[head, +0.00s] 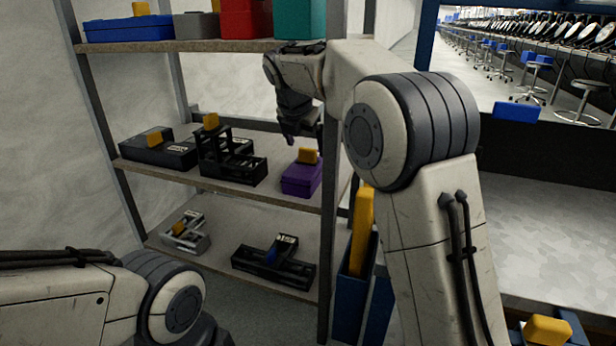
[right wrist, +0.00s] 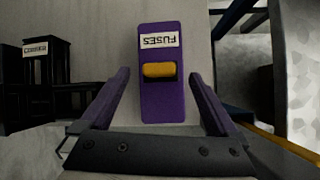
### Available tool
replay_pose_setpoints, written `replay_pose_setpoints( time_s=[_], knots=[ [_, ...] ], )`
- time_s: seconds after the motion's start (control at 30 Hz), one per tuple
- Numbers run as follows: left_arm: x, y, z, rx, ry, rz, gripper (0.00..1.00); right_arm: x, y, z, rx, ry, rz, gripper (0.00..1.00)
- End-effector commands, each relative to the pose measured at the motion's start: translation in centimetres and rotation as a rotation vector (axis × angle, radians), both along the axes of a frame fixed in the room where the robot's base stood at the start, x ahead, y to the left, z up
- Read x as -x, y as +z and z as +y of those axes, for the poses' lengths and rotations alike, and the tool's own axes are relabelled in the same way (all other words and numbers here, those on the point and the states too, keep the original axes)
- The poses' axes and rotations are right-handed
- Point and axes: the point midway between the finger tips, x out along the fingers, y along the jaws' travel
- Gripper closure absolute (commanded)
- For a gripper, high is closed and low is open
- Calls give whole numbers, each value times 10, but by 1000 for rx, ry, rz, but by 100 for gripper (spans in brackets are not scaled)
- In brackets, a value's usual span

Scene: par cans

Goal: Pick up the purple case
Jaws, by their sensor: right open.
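The purple case (head: 301,179) stands on the middle shelf (head: 240,190) near its right end, with a yellow handle (head: 307,156) on top. In the right wrist view the purple case (right wrist: 162,100) lies between my open fingers, with a yellow handle (right wrist: 160,70) and a white label reading FUSES. My right gripper (head: 302,135) points down just above the case; its fingers (right wrist: 163,100) are apart and nothing is held. My left arm shows at the lower left of the head view, but its gripper is not visible.
Black cases (head: 232,160) stand left on the same shelf, and a shelf post is close on the right. The upper shelf (head: 210,46) holds blue, grey, red and teal cases. Grey (head: 187,238) and black (head: 273,264) cases lie on the lower shelf.

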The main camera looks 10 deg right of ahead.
Motion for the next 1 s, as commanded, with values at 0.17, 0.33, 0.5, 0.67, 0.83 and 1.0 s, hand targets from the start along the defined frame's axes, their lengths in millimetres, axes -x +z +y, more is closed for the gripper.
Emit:
replay_pose_setpoints(
  time_s=[0.17, 0.33, 0.5, 0.67, 0.83, 1.0],
  knots=[
    [0, -17, 0, -1, 0, 1, 50, -11, -22, -6, 0, 0, -1, 4],
    [0, -17, 0, 0, 0, 0, 50, -12, -22, -7, 0, 0, -1, 4],
    [0, -16, 0, 0, 0, 0, 50, -12, -22, -7, 0, 0, -1, 27],
    [0, -16, 0, 0, 0, 0, 50, -12, -22, -7, 0, 0, 0, 88],
    [0, -16, 0, 0, 0, 0, 50, -12, -22, -6, -1, 0, -1, 100],
    [0, -16, 0, 0, 0, 0, 50, -12, -22, -6, -2, 1, -3, 100]
  ],
)
